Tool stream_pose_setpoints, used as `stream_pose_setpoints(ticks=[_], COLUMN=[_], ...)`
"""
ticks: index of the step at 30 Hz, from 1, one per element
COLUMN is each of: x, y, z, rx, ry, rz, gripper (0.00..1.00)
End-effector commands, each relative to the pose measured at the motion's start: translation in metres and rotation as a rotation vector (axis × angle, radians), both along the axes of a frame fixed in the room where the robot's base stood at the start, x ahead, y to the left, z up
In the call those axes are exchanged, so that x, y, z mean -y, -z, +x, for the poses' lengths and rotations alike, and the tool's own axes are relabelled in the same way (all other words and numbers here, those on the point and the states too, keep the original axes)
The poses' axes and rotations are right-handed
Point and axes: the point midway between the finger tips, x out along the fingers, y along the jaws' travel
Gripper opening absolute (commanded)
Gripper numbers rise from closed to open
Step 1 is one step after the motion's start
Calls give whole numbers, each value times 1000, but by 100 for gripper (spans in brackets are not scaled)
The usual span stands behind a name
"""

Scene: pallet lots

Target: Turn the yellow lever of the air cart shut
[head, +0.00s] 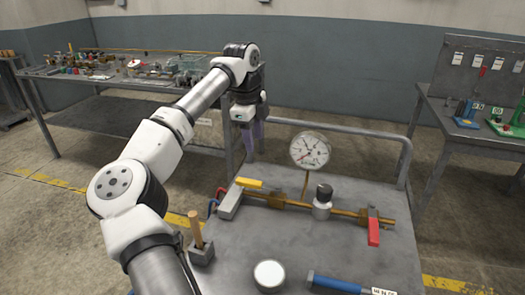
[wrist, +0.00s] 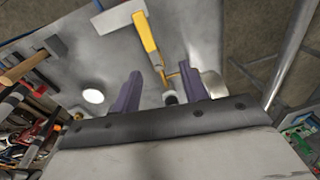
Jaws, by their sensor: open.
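The air cart (head: 320,250) has a grey top with a brass pipe (head: 345,211) running across it. The yellow lever (head: 250,183) sits at the pipe's left end and looks roughly in line with it. A yellow bar, apparently this lever, shows in the wrist view (wrist: 147,35), beyond my fingers. A red lever (head: 373,228) sits at the pipe's right end, across it. My gripper (head: 253,141) points down, above and behind the yellow lever in the head view. Its purple fingers are apart and empty in the wrist view (wrist: 160,84), not touching the lever.
A round gauge (head: 310,151) stands up behind the pipe. A wooden-handled item (head: 197,232), a white-topped round piece (head: 269,274) and a blue bar (head: 335,284) are near the cart's front. A rail (head: 340,129) rises behind. Benches stand back left (head: 110,108) and right (head: 445,119).

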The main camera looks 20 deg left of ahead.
Motion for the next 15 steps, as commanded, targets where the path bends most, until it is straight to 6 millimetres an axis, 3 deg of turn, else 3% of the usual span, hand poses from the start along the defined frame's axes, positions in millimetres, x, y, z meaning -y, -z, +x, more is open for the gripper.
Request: stream_pose_setpoints(ticks=[3,7,15], x=[-18,-23,-21], y=[-5,4,52], z=[-10,-13,-14], rx=[-82,-104,-102], ry=[-76,-95,-88], rz=[71,88,82], gripper=[44,44,44])
